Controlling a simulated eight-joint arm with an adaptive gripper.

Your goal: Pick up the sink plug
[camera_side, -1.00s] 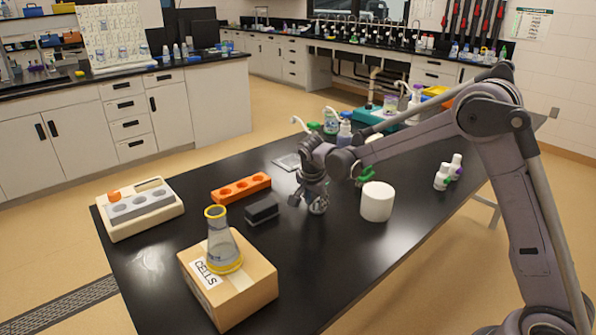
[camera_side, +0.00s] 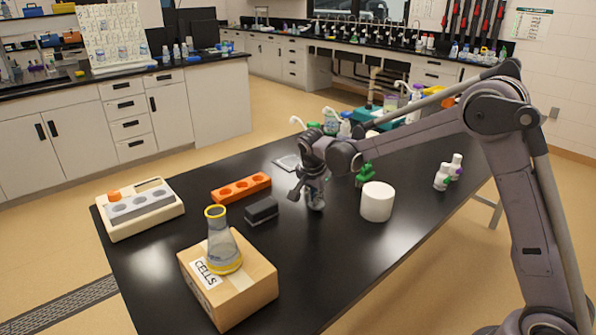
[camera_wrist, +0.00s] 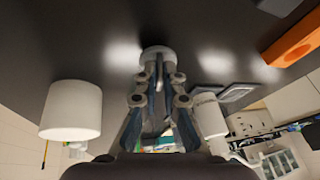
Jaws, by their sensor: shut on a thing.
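A pale grey, round-headed thing that looks like the sink plug (camera_wrist: 158,50) shows between my fingertips in the wrist view. My gripper (camera_wrist: 157,78) is shut on it. In the side view my gripper (camera_side: 315,198) points down above the black table, left of the white cylinder. There the plug is too small and too much covered by the fingers to make out clearly. A small gap under it cannot be judged well.
A white cylinder (camera_side: 377,204) stands close to the right of my gripper. An orange rack (camera_side: 246,194), a dark block (camera_side: 262,211) and a flask (camera_side: 222,252) on a cardboard box (camera_side: 250,293) are to the left. The front middle table is clear.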

